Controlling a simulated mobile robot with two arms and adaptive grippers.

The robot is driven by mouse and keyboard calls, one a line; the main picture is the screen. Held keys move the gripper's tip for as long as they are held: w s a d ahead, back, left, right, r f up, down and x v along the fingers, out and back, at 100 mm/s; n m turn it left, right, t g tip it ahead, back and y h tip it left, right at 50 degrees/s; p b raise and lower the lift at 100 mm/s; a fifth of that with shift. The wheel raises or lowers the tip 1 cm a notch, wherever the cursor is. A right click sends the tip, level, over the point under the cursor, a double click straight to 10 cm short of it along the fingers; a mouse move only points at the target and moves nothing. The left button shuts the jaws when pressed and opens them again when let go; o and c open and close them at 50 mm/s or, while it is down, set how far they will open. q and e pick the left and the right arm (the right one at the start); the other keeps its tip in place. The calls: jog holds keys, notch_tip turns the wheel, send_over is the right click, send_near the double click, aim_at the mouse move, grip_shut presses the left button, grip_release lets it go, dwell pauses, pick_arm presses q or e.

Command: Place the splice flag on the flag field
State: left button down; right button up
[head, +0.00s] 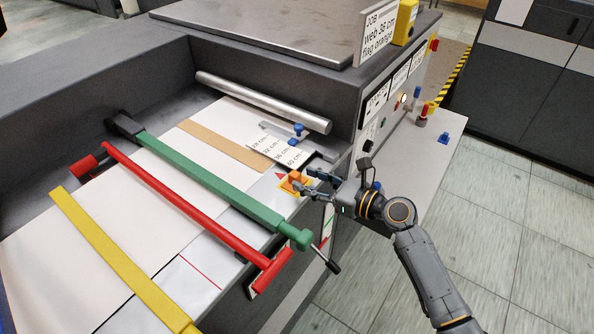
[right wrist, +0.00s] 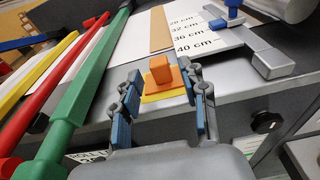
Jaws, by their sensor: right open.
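The splice flag (head: 295,177) is an orange block on a flat orange base. It sits upright on the yellow flag field (head: 283,185), near the right edge of the web bed. The right wrist view shows the flag (right wrist: 160,70) standing on the yellow patch (right wrist: 150,98), which sticks out under its base. My right gripper (head: 308,180) is open, its blue-padded fingers on either side of the flag in the right wrist view (right wrist: 163,85), with gaps visible. My left gripper is not in view.
A green bar (head: 200,175), red bar (head: 185,200) and yellow bar (head: 115,255) cross the web. A blue slider (head: 297,130) stands beside the width scale. A sign (head: 378,32) reads web 36 cm, flag orange. A blue piece (head: 443,138) lies on the side shelf (head: 420,165).

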jog(key=p+v, duration=0.2)
jog(key=v, duration=0.6)
jog(key=s+d+f+n+g+h, duration=0.1)
jog(key=s+d+f+n+h, duration=0.25)
jog(key=f, duration=0.85)
jog(key=s+d+f+n+g+h, duration=0.1)
jog(key=s+d+f+n+h, duration=0.2)
jog(key=f, duration=0.8)
jog(key=s+d+f+n+g+h, duration=0.1)
jog(key=s+d+f+n+h, duration=0.2)
jog(key=f, duration=0.9)
jog(key=s+d+f+n+g+h, duration=0.1)
jog(key=s+f+n, duration=0.5)
jog(key=s, duration=0.6)
jog(key=s+d+f+n+g+h, duration=0.1)
jog(key=s+f+n, duration=0.5)
jog(key=s, duration=0.6)
jog(key=s+d+f+n+g+h, duration=0.1)
jog(key=s+f+n, duration=0.5)
jog(key=s, duration=0.6)
jog(key=d+g, duration=0.1)
jog(key=g, duration=0.1)
jog(key=shift+s+f+g+h, duration=0.2)
jog(key=shift+s+g+h, duration=0.1)
jog(key=shift+s+h, duration=0.05)
jog(key=shift+s, duration=0.1)
